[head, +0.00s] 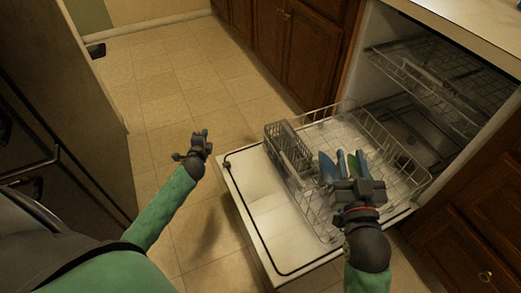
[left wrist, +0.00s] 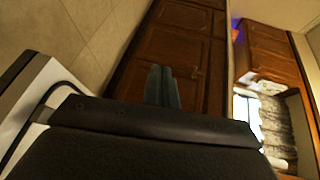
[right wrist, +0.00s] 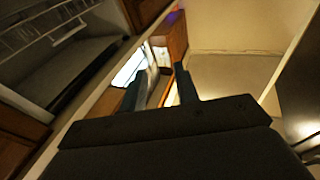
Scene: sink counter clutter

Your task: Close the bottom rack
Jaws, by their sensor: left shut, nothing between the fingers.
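The bottom rack (head: 414,172), a wire basket, is pulled out over the lowered dishwasher door (head: 262,205). A grey cutlery basket (head: 289,150) stands at its left side.
The upper rack (head: 425,85) is inside the dishwasher, under the counter (head: 470,25). Wooden cabinets (head: 305,55) stand behind the door, and more are at the lower right. A dark appliance (head: 65,100) stands at the left. The tiled floor (head: 175,85) between is clear.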

